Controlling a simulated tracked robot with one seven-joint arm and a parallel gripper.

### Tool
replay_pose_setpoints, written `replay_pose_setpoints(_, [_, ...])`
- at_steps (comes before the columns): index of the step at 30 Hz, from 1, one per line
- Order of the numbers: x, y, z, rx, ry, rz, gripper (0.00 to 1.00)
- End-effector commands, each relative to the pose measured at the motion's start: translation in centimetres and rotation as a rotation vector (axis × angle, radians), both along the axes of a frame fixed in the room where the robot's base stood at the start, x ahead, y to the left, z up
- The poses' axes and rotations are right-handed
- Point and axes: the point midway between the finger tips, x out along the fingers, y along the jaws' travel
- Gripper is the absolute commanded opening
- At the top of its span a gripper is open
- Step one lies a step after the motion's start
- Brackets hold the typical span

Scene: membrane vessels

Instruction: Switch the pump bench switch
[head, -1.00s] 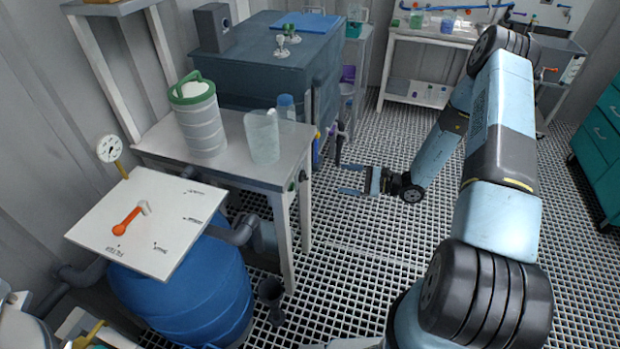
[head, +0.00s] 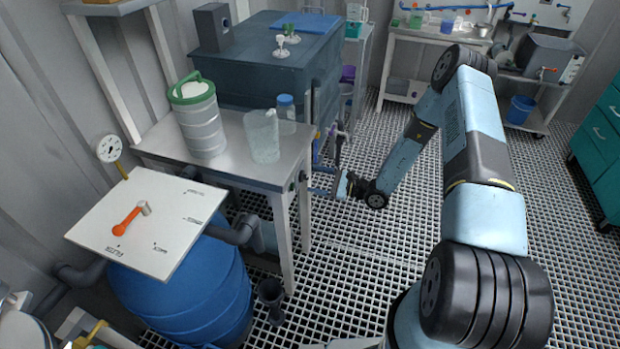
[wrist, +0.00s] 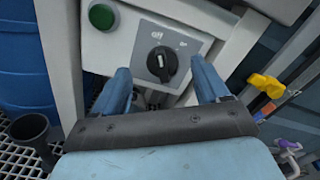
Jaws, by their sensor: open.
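The pump bench switch (wrist: 162,64) is a black rotary knob on a grey plate, with "off" and "on" marked above it. Its white line points roughly up, toward "off". My gripper (wrist: 165,85) is open, its two blue fingers on either side of the knob in the wrist view; I cannot tell how far short of it they are. In the head view my gripper (head: 322,182) is beside the right side of the pump bench (head: 225,140). The switch shows there only as a small dark knob (head: 303,175).
A green button (wrist: 102,15) is left of the switch on the same panel. Yellow (wrist: 266,85) and purple (wrist: 288,145) valve handles are to the right. A black funnel-like cup (wrist: 30,128) and a blue barrel (head: 195,290) are to the left.

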Motion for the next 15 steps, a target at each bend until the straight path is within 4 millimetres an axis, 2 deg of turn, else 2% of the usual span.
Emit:
replay_pose_setpoints(6, [0.9, 2.6, 0.0, 0.0, 0.0, 0.001, 0.74])
replay_pose_setpoints(15, [1.3, 3.5, 0.0, 0.0, 0.0, 0.0, 0.74])
